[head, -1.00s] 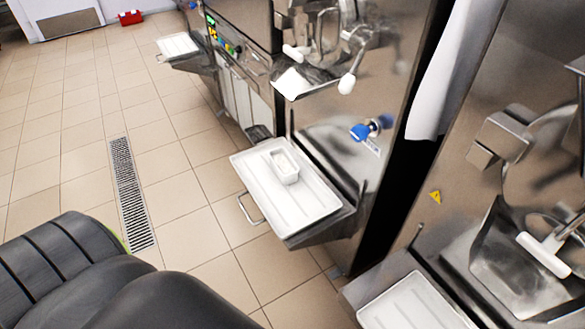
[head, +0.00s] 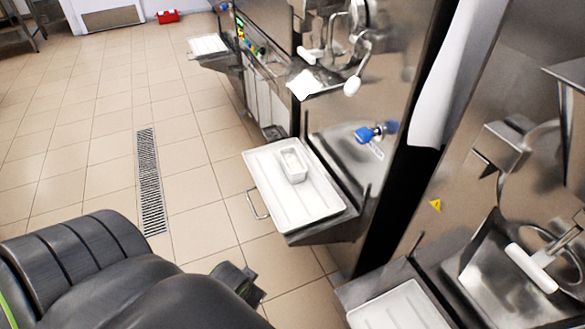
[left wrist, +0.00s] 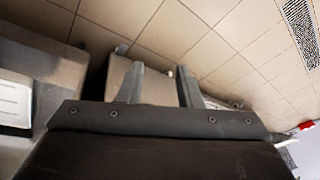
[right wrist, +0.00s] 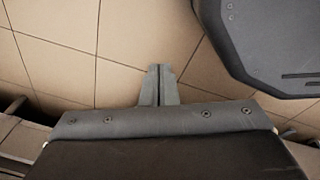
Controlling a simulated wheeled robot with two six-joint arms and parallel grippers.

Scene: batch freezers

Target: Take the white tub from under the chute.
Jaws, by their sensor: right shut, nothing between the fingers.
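The small white tub (head: 293,165) stands upright on a white tray (head: 300,205) on the shelf of the middle machine, below its steel chute (head: 325,84). It looks open at the top, with something pale inside. My left gripper (left wrist: 160,70) is open and empty in the left wrist view, with floor and a machine beyond its fingers. A dark part of an arm of mine shows low in the head view, left of the tray and apart from it. My right gripper (right wrist: 159,85) is shut and empty over the tiled floor. No tub shows in either wrist view.
A blue-knobbed valve (head: 368,134) sticks out behind the tray. A wire handle (head: 257,204) hangs at the shelf's front left. Another machine with a white tray (head: 400,308) stands at the right. The tiled floor around the drain grate (head: 150,180) is clear.

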